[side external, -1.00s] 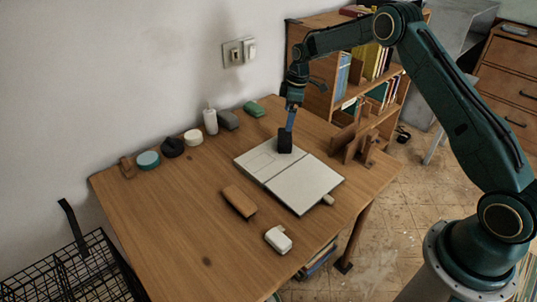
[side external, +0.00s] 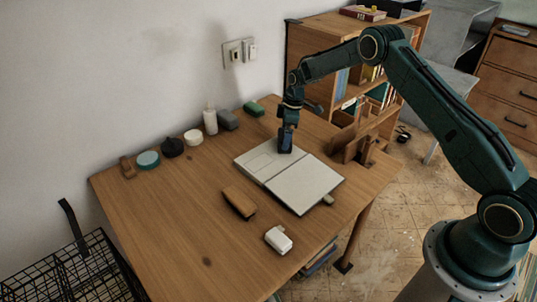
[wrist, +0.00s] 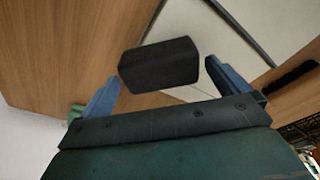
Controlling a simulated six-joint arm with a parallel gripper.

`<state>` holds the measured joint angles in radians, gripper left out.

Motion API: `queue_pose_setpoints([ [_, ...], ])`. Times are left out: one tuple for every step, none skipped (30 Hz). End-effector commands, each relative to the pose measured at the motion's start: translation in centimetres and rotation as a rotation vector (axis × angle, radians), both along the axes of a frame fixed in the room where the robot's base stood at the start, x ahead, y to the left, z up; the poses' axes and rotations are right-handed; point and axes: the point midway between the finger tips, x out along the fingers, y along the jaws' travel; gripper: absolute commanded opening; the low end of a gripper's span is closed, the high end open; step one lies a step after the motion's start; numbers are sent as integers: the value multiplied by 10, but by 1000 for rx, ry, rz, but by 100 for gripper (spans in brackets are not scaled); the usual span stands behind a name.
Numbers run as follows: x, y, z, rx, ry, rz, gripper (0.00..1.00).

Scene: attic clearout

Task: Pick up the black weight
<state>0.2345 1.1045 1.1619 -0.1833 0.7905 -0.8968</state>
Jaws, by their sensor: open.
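The black weight, a dark block (wrist: 160,65), stands upright on the open pale book (side external: 306,184) on the desk. It also shows in the side view (side external: 285,147), partly hidden by the fingers. My gripper (side external: 287,138) points down at it, low over the book's back half. In the wrist view, my gripper (wrist: 162,77) is open, with one blue finger on each side of the block. Gaps show between the fingers and the block in that view.
A wooden stand (side external: 352,146) is right of the book. A brown block (side external: 239,202) and a white object (side external: 278,240) lie in front. A white bottle (side external: 210,121), a dark knobbed object (side external: 172,147) and several small items line the wall. The desk's front left is clear.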

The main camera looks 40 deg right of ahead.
Motion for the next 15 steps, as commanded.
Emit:
queue_pose_setpoints([
  [1, 1, -6, 1, 1, 0, 100],
  [1, 1, -9, 0, 0, 0, 100],
  [1, 2, -13, 0, 0, 0, 100],
  [2, 2, -15, 0, 0, 0, 100],
  [2, 2, -17, 0, 0, 0, 100],
  [2, 2, -18, -1, -1, 0, 100],
  [2, 2, -19, -1, -1, 0, 100],
  [2, 2, -19, -1, -1, 0, 100],
  [3, 2, -19, -1, -1, 0, 100],
  [3, 2, -19, 0, -1, 0, 100],
  [3, 2, -19, 0, -1, 0, 100],
  [3, 2, -19, 0, -1, 0, 100],
  [2, 2, -19, -1, -1, 0, 100],
  [2, 2, -19, -1, -1, 1, 100],
  [2, 2, -19, -1, -1, 1, 100],
])
